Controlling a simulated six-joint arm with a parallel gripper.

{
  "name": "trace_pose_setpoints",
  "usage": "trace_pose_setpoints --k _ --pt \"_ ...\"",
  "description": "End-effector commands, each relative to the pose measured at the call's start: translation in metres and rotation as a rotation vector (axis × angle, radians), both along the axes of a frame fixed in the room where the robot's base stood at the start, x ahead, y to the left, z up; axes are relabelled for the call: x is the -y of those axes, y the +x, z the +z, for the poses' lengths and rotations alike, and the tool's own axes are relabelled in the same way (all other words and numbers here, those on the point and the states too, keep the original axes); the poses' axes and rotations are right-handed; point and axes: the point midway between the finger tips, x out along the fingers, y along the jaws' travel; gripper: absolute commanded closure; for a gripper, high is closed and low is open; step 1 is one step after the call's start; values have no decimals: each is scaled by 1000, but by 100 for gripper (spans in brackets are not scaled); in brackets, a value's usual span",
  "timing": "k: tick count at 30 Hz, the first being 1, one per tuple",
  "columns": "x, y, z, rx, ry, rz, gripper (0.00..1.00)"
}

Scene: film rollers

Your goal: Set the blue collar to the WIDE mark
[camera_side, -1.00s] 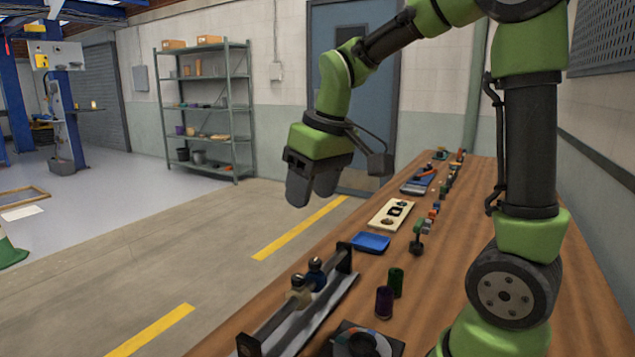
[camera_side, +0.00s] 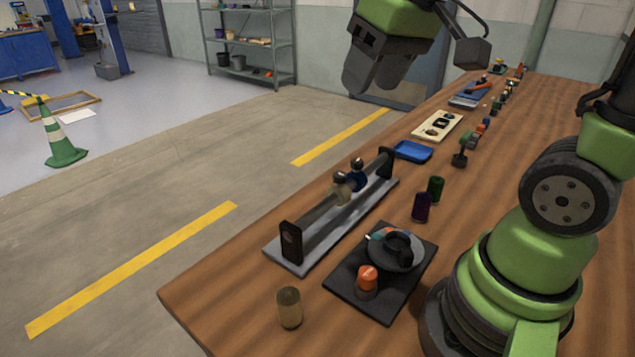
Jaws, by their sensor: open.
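The blue collar (camera_side: 357,181) sits on a dark rail between two dark end posts, on a grey base plate (camera_side: 294,260) on the bench. A cream collar (camera_side: 341,191) sits close beside it on the near-left side. Both have a round knob on top. I cannot make out the WIDE mark or any lettering on the base. My gripper (camera_side: 375,82) is at the top of the picture, fingers pointing down, open and empty. It appears well above the bench, clear of both collars.
A black plate with a dial (camera_side: 397,252) and an orange-capped knob (camera_side: 367,279) stands right of the rail. Purple (camera_side: 422,208) and green (camera_side: 436,188) cylinders, a blue tray (camera_side: 412,151) and a brass-coloured cylinder (camera_side: 289,307) stand nearby. The bench's left edge runs close to the rail.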

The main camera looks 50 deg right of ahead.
Motion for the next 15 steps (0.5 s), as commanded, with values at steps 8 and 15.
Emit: trace_pose_setpoints --k 8,15 --pt "-40 -63 12 175 127 -70 49" --pt "-50 -85 8 230 194 -102 49"
